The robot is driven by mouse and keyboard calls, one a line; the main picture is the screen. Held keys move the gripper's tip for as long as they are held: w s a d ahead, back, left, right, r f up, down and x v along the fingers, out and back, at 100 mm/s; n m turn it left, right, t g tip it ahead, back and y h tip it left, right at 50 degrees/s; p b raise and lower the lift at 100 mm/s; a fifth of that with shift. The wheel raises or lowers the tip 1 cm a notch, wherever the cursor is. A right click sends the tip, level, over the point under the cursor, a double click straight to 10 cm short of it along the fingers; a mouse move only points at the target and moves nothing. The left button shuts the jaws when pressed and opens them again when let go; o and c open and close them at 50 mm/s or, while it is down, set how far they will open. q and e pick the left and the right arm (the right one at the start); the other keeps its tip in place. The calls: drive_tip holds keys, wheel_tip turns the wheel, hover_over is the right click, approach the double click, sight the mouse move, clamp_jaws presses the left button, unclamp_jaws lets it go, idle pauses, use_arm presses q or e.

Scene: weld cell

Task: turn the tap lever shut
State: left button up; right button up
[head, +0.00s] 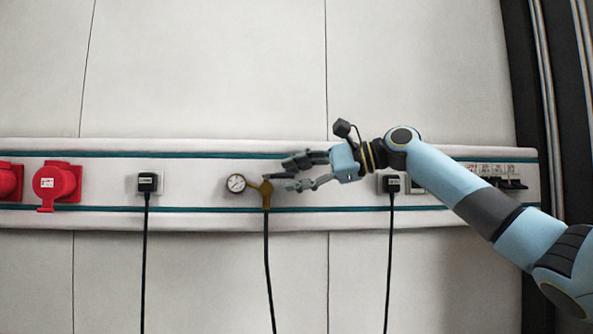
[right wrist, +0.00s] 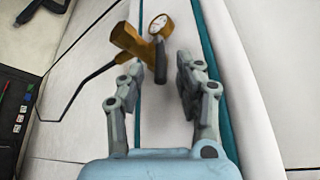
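The brass tap (head: 266,192) sits on the wall rail with a round gauge (head: 236,183) on its left and a black hose hanging below. Its short dark lever (head: 279,176) points right, roughly level, toward my right gripper (head: 289,175). In the right wrist view the tap body (right wrist: 130,42) and gauge (right wrist: 158,25) are ahead of the fingers. The lever (right wrist: 161,62) lies between the fingertips of my right gripper (right wrist: 159,74), with gaps visible on both sides. The right gripper is open and empty. My left gripper is not in view.
Black plugs with hanging cables sit left (head: 147,182) and right (head: 390,184) of the tap; the right one is just below my wrist. Red sockets (head: 57,182) are at the far left of the rail (head: 205,221). The wall above is clear.

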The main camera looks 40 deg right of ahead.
clamp_jaws()
drive_tip(key=shift+w+d+r+n+g+y+p, duration=0.2)
drive_tip(key=shift+n+g+y+p, duration=0.25)
drive_tip(key=shift+p, duration=0.45)
drive_tip(key=shift+f, duration=0.15)
drive_tip(key=shift+f+n, duration=0.1)
drive_tip(key=shift+n, duration=0.15)
unclamp_jaws()
